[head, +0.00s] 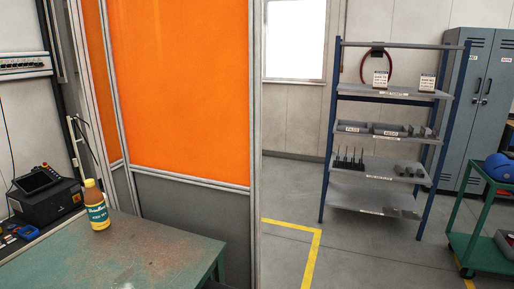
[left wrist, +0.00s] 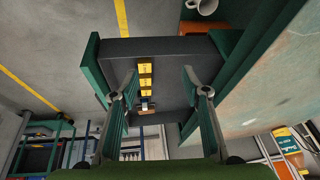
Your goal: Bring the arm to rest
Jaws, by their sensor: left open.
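My left gripper (left wrist: 158,78) shows in the left wrist view with its two fingers spread apart. Nothing is between the fingertips. Neither of my arms shows in the head view, and my right gripper is in neither view.
In the head view a worn green table (head: 130,255) holds a yellow-capped bottle (head: 96,205). An orange screen (head: 180,85) stands behind it. A blue-framed shelf (head: 385,92) and green cart (head: 480,250) stand right. Floor between is clear. A white mug (left wrist: 203,7) shows in the wrist view.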

